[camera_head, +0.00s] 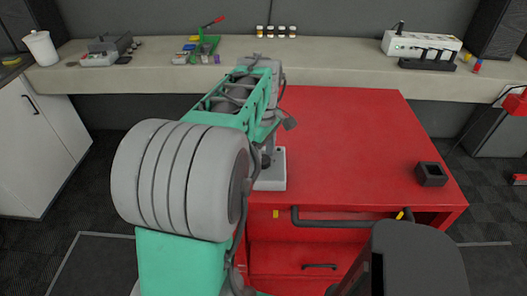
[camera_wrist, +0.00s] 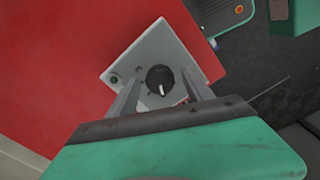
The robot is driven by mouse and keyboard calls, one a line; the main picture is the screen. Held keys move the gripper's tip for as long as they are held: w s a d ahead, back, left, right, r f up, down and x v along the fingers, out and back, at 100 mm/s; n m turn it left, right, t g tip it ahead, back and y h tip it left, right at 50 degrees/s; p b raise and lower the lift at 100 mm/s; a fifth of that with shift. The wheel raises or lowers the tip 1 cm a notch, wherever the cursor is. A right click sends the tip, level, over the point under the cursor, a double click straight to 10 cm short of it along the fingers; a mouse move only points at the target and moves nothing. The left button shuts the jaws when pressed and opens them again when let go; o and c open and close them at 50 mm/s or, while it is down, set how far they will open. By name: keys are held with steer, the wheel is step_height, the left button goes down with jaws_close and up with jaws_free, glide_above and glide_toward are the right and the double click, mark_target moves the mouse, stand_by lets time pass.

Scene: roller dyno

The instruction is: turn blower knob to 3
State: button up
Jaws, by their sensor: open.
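The blower control is a pale box (camera_wrist: 185,48) on the red top, with a round black knob (camera_wrist: 158,77) on its face in the wrist view. The knob's white pointer mark points toward the bottom of that picture. I can read no numbers around it. My gripper (camera_wrist: 160,84) is open, with one grey finger on each side of the knob in that picture. I cannot tell whether the fingers touch it.
The red cabinet top (camera_head: 345,135) is mostly clear right of the box. A small black open block (camera_head: 431,176) sits near its right edge. A long bench (camera_head: 320,68) at the back holds a white power unit (camera_head: 420,44), small jars and devices.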

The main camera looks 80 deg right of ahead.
steer(key=shift+c, duration=0.5)
jaws_close()
